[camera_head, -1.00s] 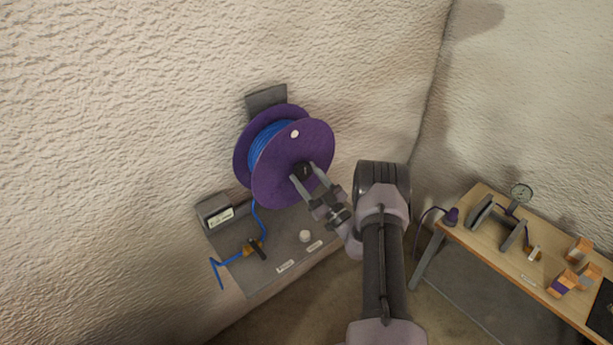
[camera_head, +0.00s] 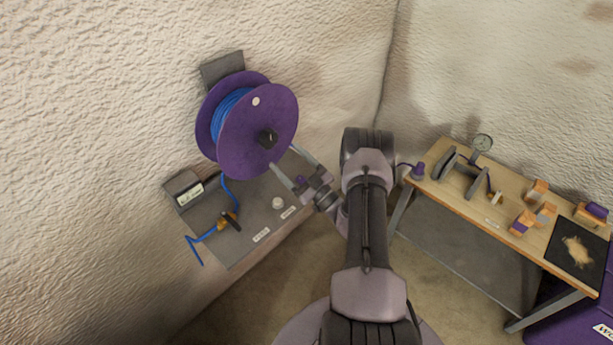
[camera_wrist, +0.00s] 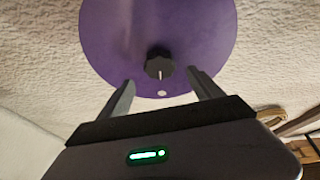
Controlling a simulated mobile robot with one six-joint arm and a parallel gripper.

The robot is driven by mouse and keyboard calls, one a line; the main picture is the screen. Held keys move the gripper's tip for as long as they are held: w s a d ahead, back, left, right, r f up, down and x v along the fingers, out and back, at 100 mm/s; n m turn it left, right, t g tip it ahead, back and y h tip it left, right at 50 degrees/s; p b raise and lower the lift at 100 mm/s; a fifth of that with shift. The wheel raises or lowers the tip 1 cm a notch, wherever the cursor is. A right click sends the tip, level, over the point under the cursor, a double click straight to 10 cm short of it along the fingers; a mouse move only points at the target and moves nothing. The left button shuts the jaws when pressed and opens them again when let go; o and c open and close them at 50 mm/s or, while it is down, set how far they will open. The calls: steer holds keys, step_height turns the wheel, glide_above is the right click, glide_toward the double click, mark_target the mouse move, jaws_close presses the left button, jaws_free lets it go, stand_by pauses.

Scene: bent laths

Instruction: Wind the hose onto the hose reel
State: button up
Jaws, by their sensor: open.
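The purple hose reel (camera_head: 232,146) hangs on the wall, its blue hose (camera_head: 229,114) wound between the two flanges. In the wrist view the knob (camera_wrist: 159,63) shows ahead of the spread fingers (camera_wrist: 162,88). A length of hose runs down from the reel through an orange-brown fitting (camera_head: 229,220), and its free end (camera_head: 196,250) hangs at the shelf's left edge.
A grey shelf (camera_head: 225,252) below the reel carries a labelled box (camera_head: 185,190) and a white round knob (camera_head: 278,203). A wooden workbench (camera_head: 455,195) with a gauge (camera_head: 482,143), clamps and blocks stands at right. Bare floor lies between.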

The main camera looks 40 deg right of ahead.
steer(key=v, duration=1)
steer(key=shift+s+f, duration=0.1)
